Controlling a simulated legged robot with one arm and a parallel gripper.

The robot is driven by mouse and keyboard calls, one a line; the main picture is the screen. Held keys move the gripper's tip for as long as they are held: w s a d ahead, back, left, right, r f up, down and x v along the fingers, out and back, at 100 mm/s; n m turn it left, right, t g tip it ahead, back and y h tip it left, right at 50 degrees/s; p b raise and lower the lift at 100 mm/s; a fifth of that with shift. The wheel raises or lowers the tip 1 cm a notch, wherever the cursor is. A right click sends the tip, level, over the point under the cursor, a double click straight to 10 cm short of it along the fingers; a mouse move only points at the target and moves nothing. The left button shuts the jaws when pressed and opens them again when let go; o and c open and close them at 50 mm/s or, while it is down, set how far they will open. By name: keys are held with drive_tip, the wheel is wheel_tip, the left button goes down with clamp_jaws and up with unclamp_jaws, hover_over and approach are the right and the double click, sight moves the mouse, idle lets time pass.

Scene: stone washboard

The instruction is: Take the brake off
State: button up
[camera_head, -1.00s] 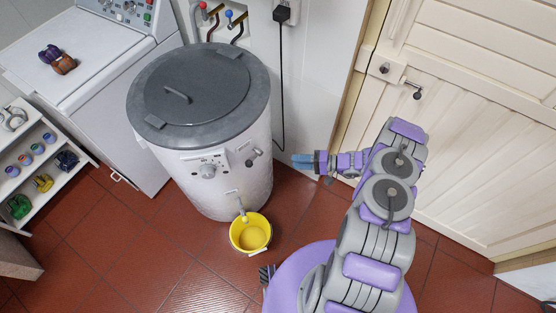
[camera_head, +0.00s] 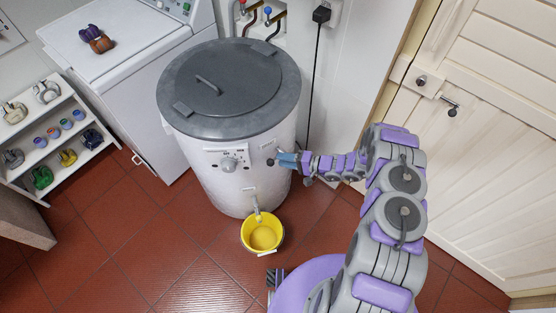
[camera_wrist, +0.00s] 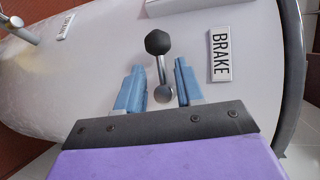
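The brake lever (camera_wrist: 159,62) is a short metal rod with a black knob and a round metal pivot, on the white side of the spin drum (camera_head: 229,165). A "BRAKE" label (camera_wrist: 220,54) is beside it. In the wrist view my gripper (camera_wrist: 160,85) is open, with one blue finger on each side of the lever; I cannot tell whether either touches it. In the head view my gripper (camera_head: 284,160) is at the drum's right front, where its fingers partly hide the lever. The drum's grey lid (camera_head: 235,85) is down.
A yellow bucket (camera_head: 263,233) stands on the red tile floor below the drum's spout (camera_head: 257,213). A white machine (camera_head: 125,75) and a shelf of small items (camera_head: 50,130) are at left. A black cord (camera_head: 313,85) hangs behind; a door (camera_head: 480,140) is at right.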

drive_tip(key=shift+x, duration=1.15)
drive_tip(key=shift+w+a, duration=0.1)
clamp_jaws()
drive_tip(key=shift+f, duration=0.1)
